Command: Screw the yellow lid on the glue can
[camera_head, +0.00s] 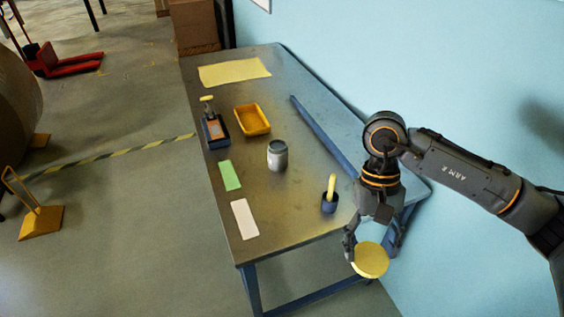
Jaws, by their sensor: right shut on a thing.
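The glue can (278,155) is a grey can with a pale label, standing upright near the middle of the metal table (262,215). The yellow lid (371,261) is a flat round disc, held off the table's near right edge. My right gripper (366,252) is shut on the lid, well apart from the can and to its lower right. Part of the lid's rim is hidden by a finger. My left gripper does not show.
A yellow tray (253,120), a dark blue holder (215,132), a blue cup (329,203) with a yellow-handled tool, and green (229,175) and white (244,219) cards lie around the can. A long blue bar (323,136) lies along the wall side.

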